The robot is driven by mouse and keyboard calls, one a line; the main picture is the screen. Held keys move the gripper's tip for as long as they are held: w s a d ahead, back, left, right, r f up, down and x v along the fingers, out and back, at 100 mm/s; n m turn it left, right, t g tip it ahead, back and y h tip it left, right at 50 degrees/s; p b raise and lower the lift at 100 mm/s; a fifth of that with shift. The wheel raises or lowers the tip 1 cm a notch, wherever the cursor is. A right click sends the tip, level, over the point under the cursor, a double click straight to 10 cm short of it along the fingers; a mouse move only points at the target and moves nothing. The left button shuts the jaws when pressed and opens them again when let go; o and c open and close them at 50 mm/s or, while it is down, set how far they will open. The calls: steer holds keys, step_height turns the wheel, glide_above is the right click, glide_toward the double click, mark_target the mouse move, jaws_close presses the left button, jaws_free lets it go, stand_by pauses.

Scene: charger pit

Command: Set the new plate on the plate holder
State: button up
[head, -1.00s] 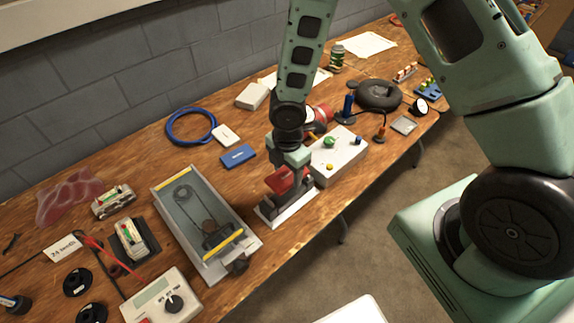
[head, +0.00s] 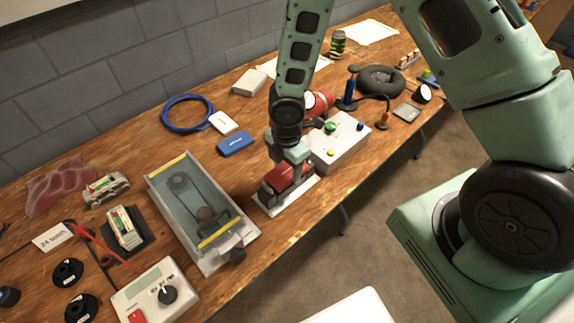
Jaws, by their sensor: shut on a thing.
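My gripper (head: 286,172) points down at the front edge of the bench, in the middle of the head view. It is shut around a small red piece at a red block (head: 276,186). The block is at a white, flat base (head: 287,197), low and close to its surface. My jaws and wrist hide much of the red block and the back of the base. I cannot tell from this view which part is the new plate and which is the plate holder, nor whether the held piece touches the base.
A grey tray with yellow bars (head: 203,212) stands just left of the base. A white control box with coloured buttons (head: 338,142) stands close on the right. A blue box (head: 235,143) lies behind. The bench's front edge (head: 262,262) is near.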

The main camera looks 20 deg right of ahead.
mark_target(287, 170)
steer(key=shift+f+b, duration=1.1)
steer(key=shift+f, duration=0.15)
stand_by(0.5)
steer(key=o, duration=1.1)
steer(key=shift+r, duration=0.1)
step_height(287, 170, up, 17)
steer(key=p, duration=0.2)
steer(key=shift+r+p, duration=0.15)
steer(key=shift+p, duration=0.25)
steer(key=s+a+r+m, duration=0.3)
steer(key=s+r+m, duration=0.2)
steer(key=s, duration=0.5)
steer(key=s+a+r+m, duration=0.3)
steer(key=s+r+m, duration=0.3)
steer(key=s+m, duration=0.3)
steer(key=shift+s+a+r+y, duration=0.15)
steer(key=shift+s+y, duration=0.15)
steer(key=shift+s, duration=0.25)
